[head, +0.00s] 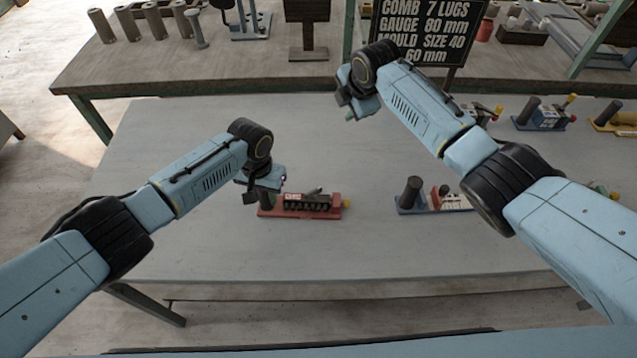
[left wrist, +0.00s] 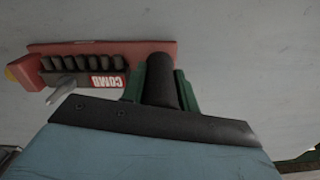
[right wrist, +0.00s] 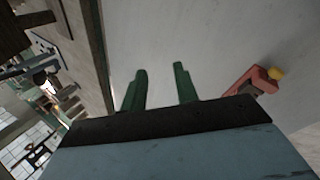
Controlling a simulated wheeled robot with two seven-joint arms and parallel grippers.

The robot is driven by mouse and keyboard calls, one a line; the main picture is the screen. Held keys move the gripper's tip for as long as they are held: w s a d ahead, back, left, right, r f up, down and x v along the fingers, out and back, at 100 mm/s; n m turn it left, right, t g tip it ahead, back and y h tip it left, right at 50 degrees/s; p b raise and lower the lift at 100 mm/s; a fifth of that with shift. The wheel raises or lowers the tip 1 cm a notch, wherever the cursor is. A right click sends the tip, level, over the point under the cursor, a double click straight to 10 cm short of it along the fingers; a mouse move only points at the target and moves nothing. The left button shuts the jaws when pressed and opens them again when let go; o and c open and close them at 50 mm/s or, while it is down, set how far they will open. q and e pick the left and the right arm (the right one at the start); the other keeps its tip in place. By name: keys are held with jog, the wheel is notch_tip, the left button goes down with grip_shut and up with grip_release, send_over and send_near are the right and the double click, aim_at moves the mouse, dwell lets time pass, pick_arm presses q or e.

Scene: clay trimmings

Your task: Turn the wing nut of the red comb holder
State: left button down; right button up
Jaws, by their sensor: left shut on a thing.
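The red comb holder (head: 300,213) lies on the grey table below the middle of the head view. It has a dark post at its left end, a row of dark comb lugs and a yellow knob (head: 346,203) at its right end. In the left wrist view, the holder (left wrist: 150,48) carries a COMB label and a grey wing nut (left wrist: 62,93) beside the lugs. My left gripper (head: 265,188) is shut on the dark post (left wrist: 161,82). My right gripper (head: 352,106) is open and empty, raised above the table's back; its green fingers (right wrist: 160,85) stand apart. The holder's end shows in the right wrist view (right wrist: 248,82).
A blue comb holder (head: 432,208) stands to the right, partly behind my right arm. More holders, including a blue one (head: 540,118) and a yellow one (head: 612,124), stand at the far right. A sign (head: 425,30) stands at the back. The table's left part is clear.

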aim_at(317, 189)
jog(key=s+a+f+n+g+y, duration=0.15)
jog(key=s+a+g, duration=0.25)
jog(key=s+g, duration=0.5)
jog(key=shift+m+t+y, duration=0.25)
jog(key=shift+t+y, duration=0.1)
jog(key=shift+t, duration=0.35)
jog(key=x, duration=0.4)
jog(key=s+x, duration=0.1)
jog(key=x, duration=0.2)
jog(key=s+x, duration=0.1)
jog(key=x, duration=0.3)
jog(key=shift+s+f, duration=0.15)
jog(key=shift+s, duration=0.15)
grip_shut()
